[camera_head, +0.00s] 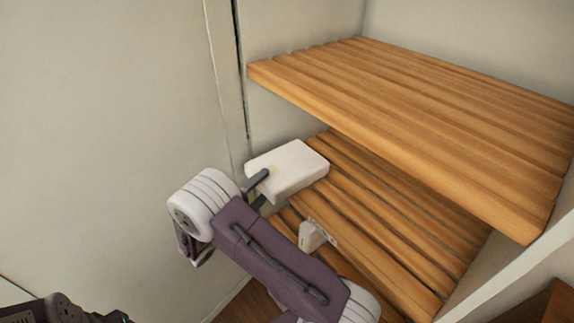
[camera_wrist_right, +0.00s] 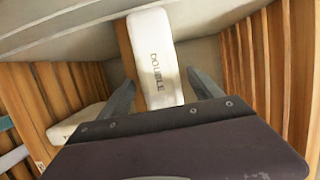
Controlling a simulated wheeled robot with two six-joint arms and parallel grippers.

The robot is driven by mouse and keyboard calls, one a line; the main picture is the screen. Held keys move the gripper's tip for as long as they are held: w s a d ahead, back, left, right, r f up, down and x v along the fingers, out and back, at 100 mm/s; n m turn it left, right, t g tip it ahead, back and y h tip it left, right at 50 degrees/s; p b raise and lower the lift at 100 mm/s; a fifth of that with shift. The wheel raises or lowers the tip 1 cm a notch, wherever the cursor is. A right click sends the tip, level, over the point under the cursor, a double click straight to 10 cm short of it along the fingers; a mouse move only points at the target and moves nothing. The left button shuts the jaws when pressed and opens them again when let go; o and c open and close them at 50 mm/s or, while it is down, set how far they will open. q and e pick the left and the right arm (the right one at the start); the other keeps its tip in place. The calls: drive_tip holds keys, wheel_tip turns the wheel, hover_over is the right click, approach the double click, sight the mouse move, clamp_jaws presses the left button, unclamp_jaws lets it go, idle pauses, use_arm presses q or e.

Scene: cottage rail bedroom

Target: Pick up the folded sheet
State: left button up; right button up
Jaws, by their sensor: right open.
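The folded sheet (camera_head: 288,168) is a white, block-like bundle on the lower slatted shelf, at its left end by the wall. In the right wrist view the sheet (camera_wrist_right: 153,52) stands lengthwise, with the word "DOUBLE" on its face. My right gripper (camera_head: 260,188) is at the near left side of the sheet. In the wrist view its two fingers are spread, one on each side of the sheet's near end, and nothing is clamped. I cannot tell whether a finger touches it. My left gripper is not in view; only dark parts of my left arm show at the lower left.
A wooden slatted upper shelf (camera_head: 420,120) overhangs the lower shelf (camera_head: 400,225) on the right. A small white tagged item (camera_head: 313,235) shows near the lower shelf's front, beside my right arm. A plain wall panel (camera_head: 110,130) closes off the left.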

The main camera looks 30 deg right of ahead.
drive_tip(key=shift+x, duration=1.15)
drive_tip(key=shift+w+d, duration=0.1)
drive_tip(key=shift+d, duration=0.05)
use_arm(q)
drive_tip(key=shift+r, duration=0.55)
use_arm(e)
drive_tip(key=shift+r, duration=0.1)
clamp_jaws()
drive_tip(key=shift+r, duration=0.65)
wheel_tip(320, 180, up, 3)
drive_tip(key=shift+f+b, duration=0.2)
drive_tip(key=shift+b, duration=0.35)
use_arm(q)
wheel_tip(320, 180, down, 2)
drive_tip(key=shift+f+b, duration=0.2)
drive_tip(key=shift+b, duration=0.4)
use_arm(e)
drive_tip(key=s+d+r, duration=0.3)
drive_tip(key=s+r, duration=0.4)
drive_tip(key=s, duration=0.4)
